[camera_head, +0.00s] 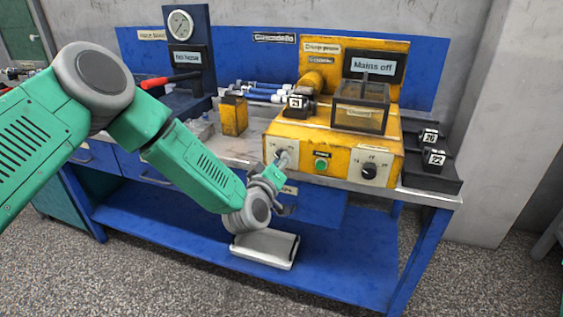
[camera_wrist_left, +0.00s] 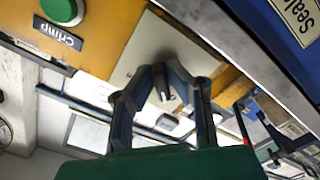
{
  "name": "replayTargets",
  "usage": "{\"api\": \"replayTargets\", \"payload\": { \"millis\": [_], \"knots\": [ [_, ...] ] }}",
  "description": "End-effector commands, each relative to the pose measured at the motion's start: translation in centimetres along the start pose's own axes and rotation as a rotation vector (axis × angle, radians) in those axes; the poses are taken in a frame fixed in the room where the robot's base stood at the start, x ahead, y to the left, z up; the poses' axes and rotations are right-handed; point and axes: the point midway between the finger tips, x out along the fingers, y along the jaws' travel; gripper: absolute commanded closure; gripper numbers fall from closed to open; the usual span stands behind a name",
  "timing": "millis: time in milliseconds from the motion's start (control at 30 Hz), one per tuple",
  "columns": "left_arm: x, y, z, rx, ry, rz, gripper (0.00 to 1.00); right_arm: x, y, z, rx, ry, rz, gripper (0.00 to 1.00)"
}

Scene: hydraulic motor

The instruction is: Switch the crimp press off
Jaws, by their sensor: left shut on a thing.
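The yellow crimp press (camera_head: 388,142) stands on the bench, with a display (camera_head: 373,67) reading "Mains off" above it. My left gripper (camera_head: 277,170) is at the light plate on the left of its front. In the wrist view, my left gripper (camera_wrist_left: 163,84) has its fingers shut on a small grey switch knob (camera_wrist_left: 163,92) in front of that plate. The fingers partly hide the knob, and I cannot read its setting. A green button (camera_head: 321,165) sits to the right, above a "Crimp" label (camera_wrist_left: 57,34) in the wrist view. My right gripper is out of view.
A black dial (camera_head: 370,171) is on the right of the front. A clear guard box (camera_head: 361,105) stands on top. Numbered black blocks (camera_head: 434,160) sit at the right. A grey tray-like object (camera_head: 265,248) lies on the blue lower shelf (camera_head: 160,222).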

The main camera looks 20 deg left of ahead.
Motion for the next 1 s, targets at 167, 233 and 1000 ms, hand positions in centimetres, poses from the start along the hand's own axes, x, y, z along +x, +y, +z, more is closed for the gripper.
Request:
{"api": "replayTargets", "payload": {
  "millis": [167,233,1000],
  "knots": [
    [0.7,0.4,-1.4,-0.003,0.033,0.007,1.0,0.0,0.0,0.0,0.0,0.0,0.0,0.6],
    [0.7,0.3,-1.4,-0.003,0.033,0.007,1.0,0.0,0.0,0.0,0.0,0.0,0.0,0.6],
    [-3.5,0.2,-0.7,0.0,0.017,0.004,0.68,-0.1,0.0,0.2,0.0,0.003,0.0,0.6]
  ]
}}
